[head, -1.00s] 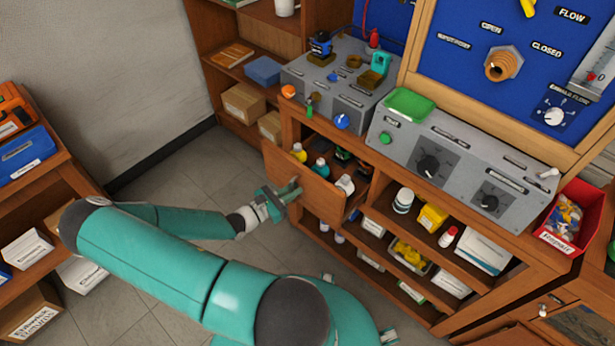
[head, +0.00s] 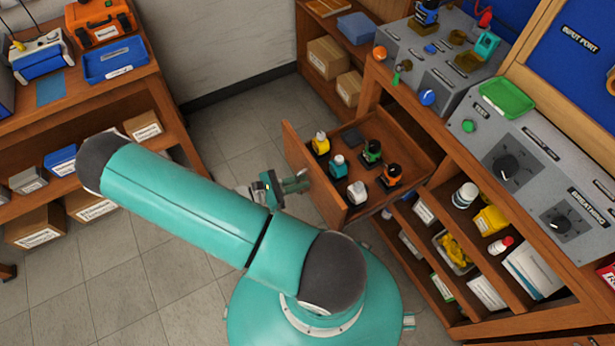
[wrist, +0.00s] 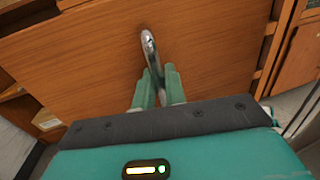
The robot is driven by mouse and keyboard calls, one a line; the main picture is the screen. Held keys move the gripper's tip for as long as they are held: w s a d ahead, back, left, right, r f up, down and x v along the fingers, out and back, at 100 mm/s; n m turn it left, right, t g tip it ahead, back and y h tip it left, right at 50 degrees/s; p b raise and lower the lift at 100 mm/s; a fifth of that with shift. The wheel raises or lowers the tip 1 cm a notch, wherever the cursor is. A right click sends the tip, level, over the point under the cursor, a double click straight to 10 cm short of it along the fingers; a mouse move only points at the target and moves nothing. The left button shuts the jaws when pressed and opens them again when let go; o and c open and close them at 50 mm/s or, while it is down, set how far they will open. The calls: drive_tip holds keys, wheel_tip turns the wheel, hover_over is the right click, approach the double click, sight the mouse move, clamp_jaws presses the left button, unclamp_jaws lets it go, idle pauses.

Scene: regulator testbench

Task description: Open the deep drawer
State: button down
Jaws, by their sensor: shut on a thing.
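A curved metal handle (wrist: 149,48) stands on that front. My gripper (wrist: 159,80) is shut on the lower part of the handle, with the green fingers on either side of it. In the head view my gripper (head: 296,184) is at the outer face of the drawer front, and the handle is hidden there.
Open shelves (head: 455,235) with bottles, a yellow box and cartons lie right of the drawer. A grey control panel (head: 540,170) is above them. Another shelf unit (head: 130,80) stands at the left. Tiled floor (head: 235,140) is clear between the two units.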

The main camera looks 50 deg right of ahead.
drive_tip(key=shift+a, duration=0.1)
drive_tip(key=c, duration=1.8)
unclamp_jaws()
drive_tip(key=v, duration=1.4)
